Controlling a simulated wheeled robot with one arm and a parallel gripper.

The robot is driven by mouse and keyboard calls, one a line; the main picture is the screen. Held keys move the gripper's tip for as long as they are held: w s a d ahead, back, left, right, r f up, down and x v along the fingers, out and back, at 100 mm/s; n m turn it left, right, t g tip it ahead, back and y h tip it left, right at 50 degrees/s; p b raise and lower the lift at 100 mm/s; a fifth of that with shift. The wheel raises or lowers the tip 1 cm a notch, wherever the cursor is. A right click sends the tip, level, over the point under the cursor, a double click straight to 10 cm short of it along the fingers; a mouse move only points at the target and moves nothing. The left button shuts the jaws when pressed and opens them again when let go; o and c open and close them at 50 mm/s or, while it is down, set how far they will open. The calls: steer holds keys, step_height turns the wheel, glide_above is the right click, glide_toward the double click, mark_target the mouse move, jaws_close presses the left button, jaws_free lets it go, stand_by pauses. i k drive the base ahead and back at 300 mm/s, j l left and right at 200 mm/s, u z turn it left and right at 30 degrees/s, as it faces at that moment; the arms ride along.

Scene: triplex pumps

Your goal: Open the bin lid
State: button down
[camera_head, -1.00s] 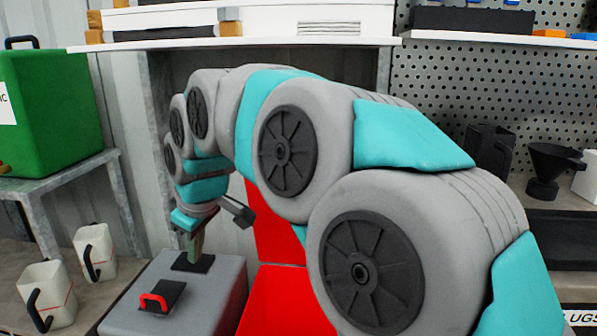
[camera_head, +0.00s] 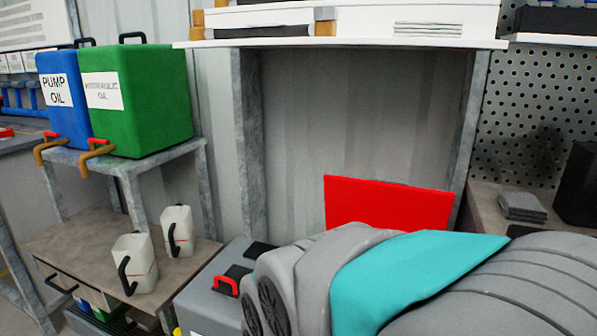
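A flat red panel (camera_head: 385,205) stands upright in front of the shelf stand's back wall. It looks like a raised bin lid, but my arm hides its lower edge and whatever is below it. To its left is a grey box (camera_head: 205,302) with black pads and a red handle (camera_head: 226,286) on top. My arm's grey and teal links cross the lower right and cover the grey box's right side. My gripper does not show in this view.
A blue PUMP OIL container (camera_head: 62,95) and a green container (camera_head: 140,100) stand on a metal stand at left. Two white jugs (camera_head: 135,262) (camera_head: 177,231) sit on the lower bench. A white-topped shelf (camera_head: 340,43) spans above the red panel.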

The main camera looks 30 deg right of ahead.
mark_target(377, 204)
steer(key=k+l, duration=0.15)
steer(key=k, duration=0.3)
steer(key=k+l, duration=0.1)
steer(key=k, duration=0.35)
